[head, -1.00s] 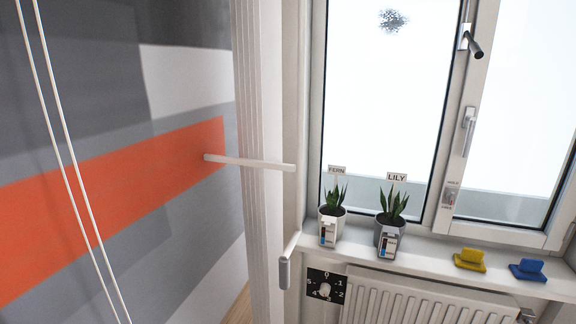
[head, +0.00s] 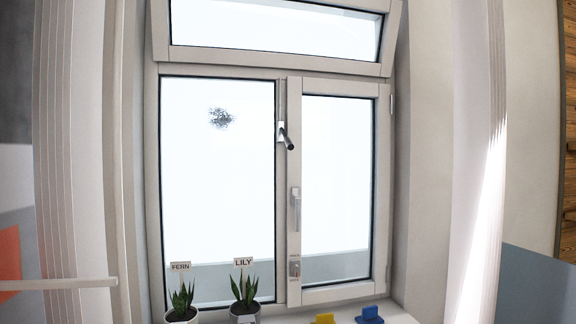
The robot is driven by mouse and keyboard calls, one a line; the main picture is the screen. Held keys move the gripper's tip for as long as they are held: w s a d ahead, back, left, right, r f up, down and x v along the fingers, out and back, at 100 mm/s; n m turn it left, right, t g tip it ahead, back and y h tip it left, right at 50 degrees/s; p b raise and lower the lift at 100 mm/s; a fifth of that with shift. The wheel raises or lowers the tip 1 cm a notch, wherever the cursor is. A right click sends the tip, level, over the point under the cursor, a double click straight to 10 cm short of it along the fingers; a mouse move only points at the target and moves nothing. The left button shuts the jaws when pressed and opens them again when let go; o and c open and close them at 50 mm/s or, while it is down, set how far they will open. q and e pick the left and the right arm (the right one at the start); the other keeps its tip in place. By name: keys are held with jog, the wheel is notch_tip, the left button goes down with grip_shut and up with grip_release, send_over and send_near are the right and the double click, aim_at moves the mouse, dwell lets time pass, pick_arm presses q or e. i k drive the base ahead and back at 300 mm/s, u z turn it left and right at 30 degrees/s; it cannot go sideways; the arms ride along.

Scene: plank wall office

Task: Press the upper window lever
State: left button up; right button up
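The upper window lever (head: 286,136) is a dark handle on a light mount, high on the middle post between the two window panes. It slants down to the right. A second, light grey handle (head: 295,207) sits lower on the frame of the right sash and hangs straight down. A small lock plate (head: 294,267) with unreadable labels is below it. Neither of my grippers shows in the head view.
Potted plants labelled FERN (head: 182,300) and LILY (head: 244,292) stand on the sill at the lower left. A yellow item (head: 324,319) and a blue item (head: 369,315) sit to their right. A top window (head: 276,65) is above. A pale bar (head: 60,284) juts in at the left.

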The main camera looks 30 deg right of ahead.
aim_at(287, 140)
jog(key=z, duration=0.9)
jog(key=i, duration=0.35)
jog(key=u, duration=0.95)
